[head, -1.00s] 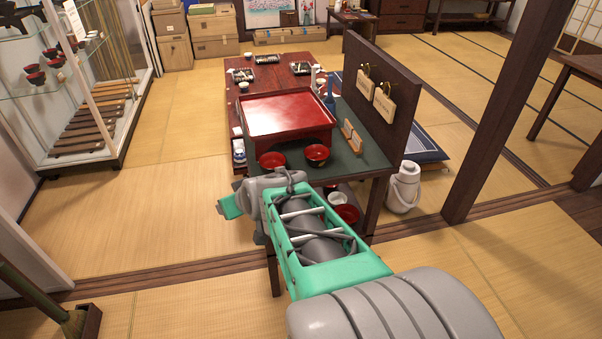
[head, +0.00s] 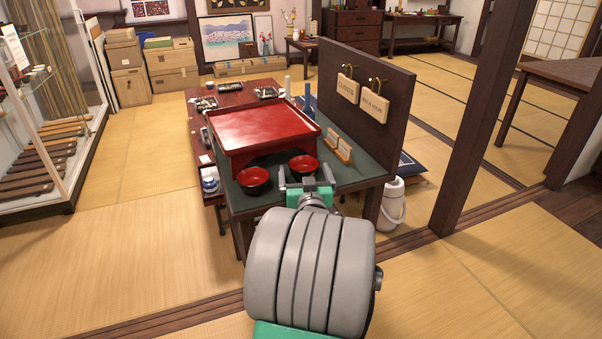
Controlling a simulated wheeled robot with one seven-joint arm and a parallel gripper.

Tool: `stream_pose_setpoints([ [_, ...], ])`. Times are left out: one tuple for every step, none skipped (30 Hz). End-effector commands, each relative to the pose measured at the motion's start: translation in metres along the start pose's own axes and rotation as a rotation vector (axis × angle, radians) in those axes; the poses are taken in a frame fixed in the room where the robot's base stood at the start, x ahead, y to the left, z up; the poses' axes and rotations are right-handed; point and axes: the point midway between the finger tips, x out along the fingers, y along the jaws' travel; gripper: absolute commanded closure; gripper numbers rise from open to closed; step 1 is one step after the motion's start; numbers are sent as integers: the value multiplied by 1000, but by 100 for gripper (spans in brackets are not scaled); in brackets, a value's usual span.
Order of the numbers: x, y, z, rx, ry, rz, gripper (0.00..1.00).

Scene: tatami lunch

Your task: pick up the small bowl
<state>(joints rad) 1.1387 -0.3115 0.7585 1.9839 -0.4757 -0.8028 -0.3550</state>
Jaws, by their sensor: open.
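One bowl (head: 253,181) is at the left. The other bowl (head: 304,164) is a little further back at the right, near the tray's front corner. Which of them is the task's small bowl I cannot tell. My gripper (head: 305,177) is open and empty, its two fingers pointing away from me at the table's front edge. In the picture the right bowl lies just beyond and between the fingertips. I see no contact.
A large red raised tray (head: 262,130) stands behind the bowls. A wooden card holder (head: 339,148) sits to their right, before a dark upright panel (head: 368,110) with hanging signs. A dark post (head: 465,120) rises further right.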

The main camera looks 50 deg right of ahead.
Motion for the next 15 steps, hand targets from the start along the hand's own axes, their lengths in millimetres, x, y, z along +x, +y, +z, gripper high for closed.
stream_pose_setpoints([
  [10,2,0,0,0,-1,0],
  [16,3,0,0,0,-1,0],
  [23,2,0,0,-1,-3,0],
  [27,2,0,0,-1,-4,0],
  [31,2,-1,0,-1,-3,0],
  [35,2,-1,0,-1,-3,0],
  [36,1,-1,0,-1,-3,0],
  [37,1,-1,0,-1,-3,0],
  [37,1,-2,0,-1,-3,0],
  [37,1,-2,0,-1,-3,0],
  [37,1,-2,0,-1,-3,0],
  [37,0,-2,0,-1,-4,0],
  [37,0,-2,0,-1,-5,0],
  [37,0,-2,1,-1,-5,2],
  [37,0,-2,1,-1,-5,6],
])
